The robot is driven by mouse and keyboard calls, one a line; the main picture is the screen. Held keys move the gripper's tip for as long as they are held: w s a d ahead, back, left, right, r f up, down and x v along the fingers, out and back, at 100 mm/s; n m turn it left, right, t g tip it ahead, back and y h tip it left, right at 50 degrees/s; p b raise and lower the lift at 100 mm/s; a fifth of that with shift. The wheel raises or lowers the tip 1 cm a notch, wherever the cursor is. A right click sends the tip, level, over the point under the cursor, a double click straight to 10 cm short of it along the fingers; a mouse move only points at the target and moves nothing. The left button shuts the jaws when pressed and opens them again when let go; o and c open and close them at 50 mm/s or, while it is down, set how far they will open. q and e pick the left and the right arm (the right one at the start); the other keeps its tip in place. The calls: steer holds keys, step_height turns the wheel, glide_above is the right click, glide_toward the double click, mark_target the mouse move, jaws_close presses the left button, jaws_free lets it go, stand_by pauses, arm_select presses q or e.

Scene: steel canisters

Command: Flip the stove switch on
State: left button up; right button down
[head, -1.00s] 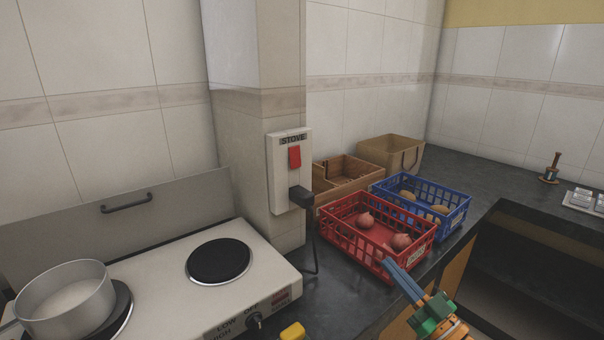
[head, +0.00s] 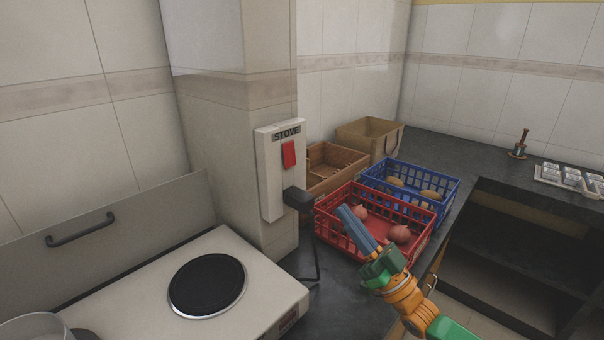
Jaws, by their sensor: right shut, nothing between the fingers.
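The stove switch (head: 289,154) is a red rocker on a white wall plate (head: 270,185) marked STOVE, fixed to the tiled pillar. A black plug (head: 298,199) sits in the plate below the switch, with its cord hanging to the counter. My right gripper (head: 346,212) is shut and empty, its blue fingers pointing up and left over the red crate. It is to the right of and below the switch, apart from it. The white stove (head: 225,250) with a black hotplate (head: 207,284) is at the lower left. My left gripper is out of view.
A red crate (head: 428,236) with onions and a blue crate (head: 447,200) with potatoes stand on the dark counter (head: 345,295). Brown boxes (head: 368,140) stand behind. A pot (head: 32,327) shows partly at the lower left. The space before the switch plate is clear.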

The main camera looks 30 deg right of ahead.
mark_target(291, 159)
steer(key=x, duration=0.4)
steer(key=w+f+p+x, duration=0.1)
steer(key=x, duration=0.3)
steer(key=f+p+x, duration=0.1)
steer(key=x, duration=0.3)
steer(key=shift+w+a, duration=0.2)
steer(key=shift+a, duration=0.05)
steer(key=shift+w+a+f, duration=0.1)
steer(key=shift+w+f, duration=0.05)
steer(key=shift+w, duration=0.2)
steer(key=shift+s, duration=0.1)
